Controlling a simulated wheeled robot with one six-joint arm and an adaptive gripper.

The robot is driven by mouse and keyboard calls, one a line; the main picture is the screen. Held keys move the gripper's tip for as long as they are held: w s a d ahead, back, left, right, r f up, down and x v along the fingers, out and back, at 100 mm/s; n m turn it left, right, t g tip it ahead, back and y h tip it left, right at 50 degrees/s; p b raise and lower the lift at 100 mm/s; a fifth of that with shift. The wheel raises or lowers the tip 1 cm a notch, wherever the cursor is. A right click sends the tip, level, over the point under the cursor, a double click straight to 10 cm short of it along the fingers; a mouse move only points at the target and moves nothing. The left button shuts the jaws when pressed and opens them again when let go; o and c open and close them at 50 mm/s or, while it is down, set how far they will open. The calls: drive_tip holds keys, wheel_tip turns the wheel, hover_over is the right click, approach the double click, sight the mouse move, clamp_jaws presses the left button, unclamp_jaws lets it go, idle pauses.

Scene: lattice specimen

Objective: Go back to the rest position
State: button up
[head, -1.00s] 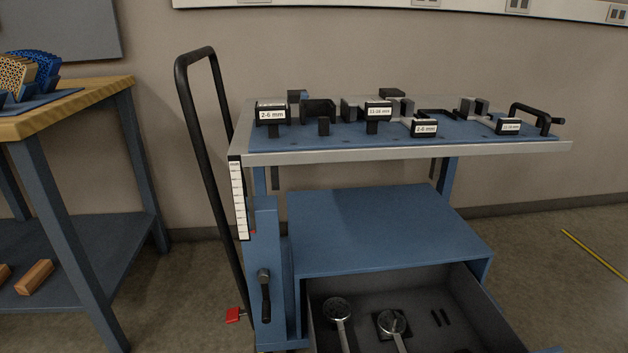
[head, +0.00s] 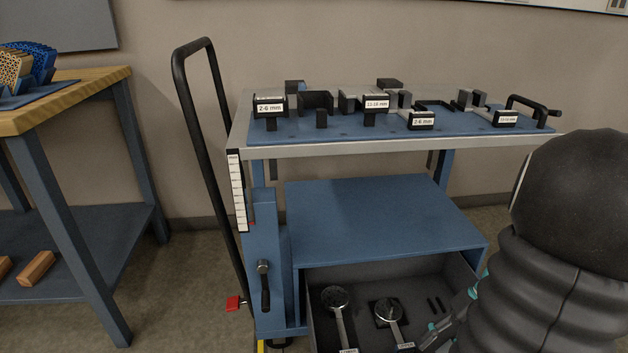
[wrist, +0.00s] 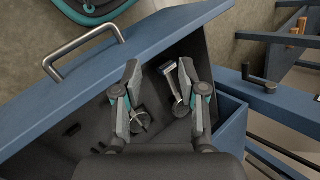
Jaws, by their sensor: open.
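My gripper (wrist: 158,72) is open in the wrist view, its two fingers spread with nothing between them. It points down over the open grey drawer (wrist: 85,110). Two tools with round metal heads lie in the drawer; one (wrist: 140,121) shows beside the left finger, the other (wrist: 171,76) shows between the fingers. In the head view my dark arm fills the lower right and hides the drawer's right part. Only a bit of the gripper shows there, at the arm's left edge. Whether the fingers touch the drawer or tools is unclear.
The blue cart (head: 370,215) carries labelled black fixtures (head: 377,104) on its top. A black push handle (head: 205,150) rises at its left. A wooden-topped bench (head: 60,100) stands further left. The drawer's metal handle (wrist: 84,48) is close to the gripper in the wrist view.

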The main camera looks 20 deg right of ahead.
drive_tip(key=w+a+r+n+t+h+p, duration=0.1)
drive_tip(key=a+r+n+t+h, duration=0.4)
drive_tip(key=a+r, duration=1.3)
drive_tip(key=shift+a+h+p, duration=0.5)
drive_tip(key=shift+a+h, duration=0.25)
drive_tip(key=shift+h, duration=0.35)
